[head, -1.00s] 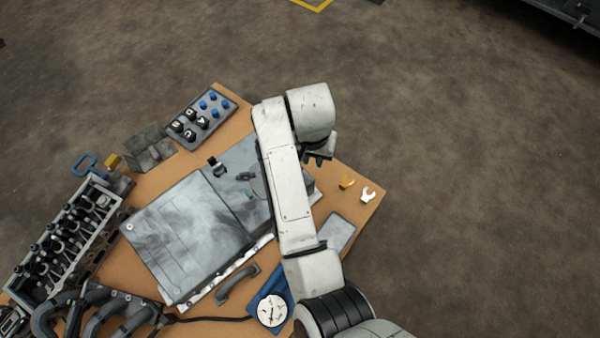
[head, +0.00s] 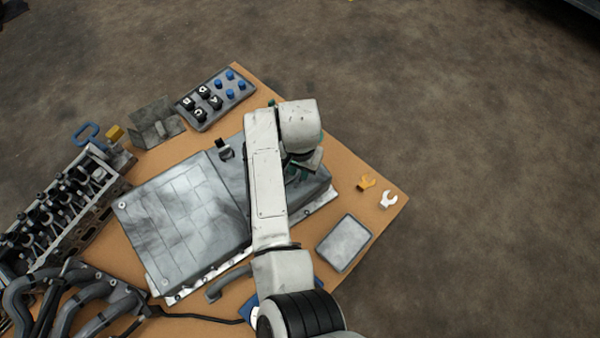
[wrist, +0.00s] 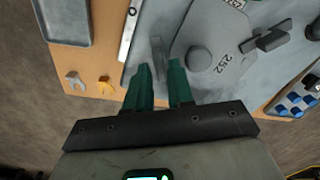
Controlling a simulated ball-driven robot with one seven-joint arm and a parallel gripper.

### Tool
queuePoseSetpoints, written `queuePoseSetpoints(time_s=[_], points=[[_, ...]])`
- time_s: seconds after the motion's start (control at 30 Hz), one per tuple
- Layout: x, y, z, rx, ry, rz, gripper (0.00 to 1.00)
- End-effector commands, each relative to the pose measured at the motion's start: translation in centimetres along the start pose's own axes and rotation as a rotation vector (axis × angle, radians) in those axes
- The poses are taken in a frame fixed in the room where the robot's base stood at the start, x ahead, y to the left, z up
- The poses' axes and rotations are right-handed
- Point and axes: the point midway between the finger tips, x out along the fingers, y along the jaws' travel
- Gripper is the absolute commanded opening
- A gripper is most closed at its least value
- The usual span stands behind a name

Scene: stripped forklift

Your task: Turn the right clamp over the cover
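My gripper (wrist: 160,72) has its two green fingers apart, with a visible gap and nothing held. It also shows in the head view (head: 292,170), low over the right part of the grey housing, partly hidden by my arm. In the wrist view a narrow grey clamp (wrist: 157,50) stands just beyond the fingertips, roughly in line with the gap. The grey cover (wrist: 212,38), marked 252 and with a round knob, lies right of that clamp. Another dark grey clamp (wrist: 266,41) is at the cover's far side. In the head view my arm hides the cover.
The grey housing (head: 180,215) fills the table's middle. A grey tray (head: 343,243), a yellow wrench piece (head: 366,182) and a white one (head: 388,199) lie at right. A socket tray (head: 215,98) is at the back, and an engine head (head: 60,215) at left.

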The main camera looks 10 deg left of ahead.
Motion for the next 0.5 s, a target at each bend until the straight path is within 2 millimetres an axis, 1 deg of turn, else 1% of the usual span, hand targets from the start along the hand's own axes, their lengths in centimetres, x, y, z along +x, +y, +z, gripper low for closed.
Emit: queuePoseSetpoints(time_s=[0.03,0.1,0.43,0.47,0.5], points=[[0.69,-0.02,0.02,0.000,-0.001,0.000,0.22],[1.04,-0.02,0.03,-0.001,-0.001,0.000,0.22],[1.21,0.01,0.00,0.000,-0.001,0.000,0.22],[1.21,0.01,0.00,0.000,-0.001,0.000,0.21],[1.21,0.01,0.00,0.000,-0.001,0.000,0.18]])
